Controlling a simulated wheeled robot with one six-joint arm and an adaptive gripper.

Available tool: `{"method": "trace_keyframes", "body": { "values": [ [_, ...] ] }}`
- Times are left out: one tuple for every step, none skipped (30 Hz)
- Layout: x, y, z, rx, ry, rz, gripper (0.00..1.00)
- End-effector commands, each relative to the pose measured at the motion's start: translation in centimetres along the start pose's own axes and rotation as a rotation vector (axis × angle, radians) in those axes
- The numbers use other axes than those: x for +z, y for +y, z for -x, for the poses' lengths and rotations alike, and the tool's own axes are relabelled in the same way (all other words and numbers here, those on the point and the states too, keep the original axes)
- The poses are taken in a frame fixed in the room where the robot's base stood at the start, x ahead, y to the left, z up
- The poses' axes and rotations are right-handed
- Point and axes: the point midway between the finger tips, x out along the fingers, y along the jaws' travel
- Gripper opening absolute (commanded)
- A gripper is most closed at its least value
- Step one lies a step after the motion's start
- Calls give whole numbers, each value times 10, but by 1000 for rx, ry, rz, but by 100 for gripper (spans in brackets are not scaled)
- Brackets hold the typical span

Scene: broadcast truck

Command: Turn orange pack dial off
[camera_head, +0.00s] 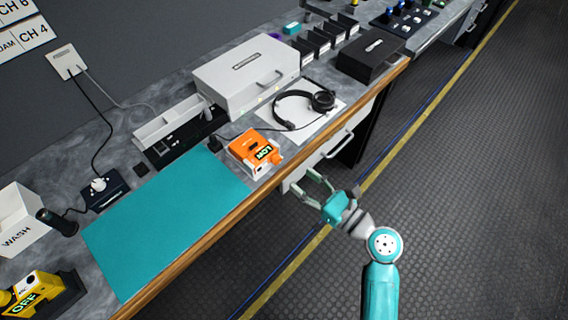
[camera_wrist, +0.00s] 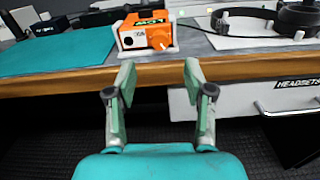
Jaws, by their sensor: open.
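The orange pack (camera_head: 254,150) sits on the counter near its front edge, right of the teal mat, in a white holder. Its green display seems to read LOW. An orange dial (camera_head: 276,158) is on its front right end. In the wrist view the orange pack (camera_wrist: 143,31) is straight ahead, beyond the fingers, and its dial (camera_wrist: 160,39) faces me. My gripper (camera_head: 316,184) is open and empty, in front of the counter edge and apart from the pack. The gripper fingers also show in the wrist view (camera_wrist: 156,82), spread apart.
A teal mat (camera_head: 165,215) lies left of the pack. Headphones (camera_head: 305,104) on a white sheet are to the right. A yellow pack (camera_head: 36,291) reading OFF is at lower left. A wooden counter edge (camera_head: 215,233) and a drawer marked HEADSETS (camera_wrist: 255,98) are in front.

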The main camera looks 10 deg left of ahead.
Motion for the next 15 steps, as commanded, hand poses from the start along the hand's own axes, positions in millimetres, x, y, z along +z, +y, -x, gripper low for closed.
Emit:
{"method": "trace_keyframes", "body": {
  "values": [
    [0, 1, -11, 5, 0, 2, 52],
    [0, 1, -17, 4, 0, 3, 52],
    [0, 1, -24, 5, 0, 3, 52],
    [0, 1, -29, 4, 0, 3, 52],
    [0, 1, -34, 4, 0, 2, 52],
    [0, 1, -41, 3, 1, 3, 52],
    [0, 1, -46, 3, 1, 3, 52],
    [0, 1, -50, 2, 0, 3, 52],
    [0, 1, -55, 3, 0, 3, 52],
    [0, 1, -59, 2, 0, 3, 52],
    [0, 0, -62, 1, 0, 3, 52],
    [0, 0, -66, 0, 1, 3, 52],
    [0, 0, -68, 0, 2, 3, 52],
    [0, 0, -70, 0, 2, 3, 52],
    [0, 0, -73, 0, 1, 3, 52]
  ]
}}
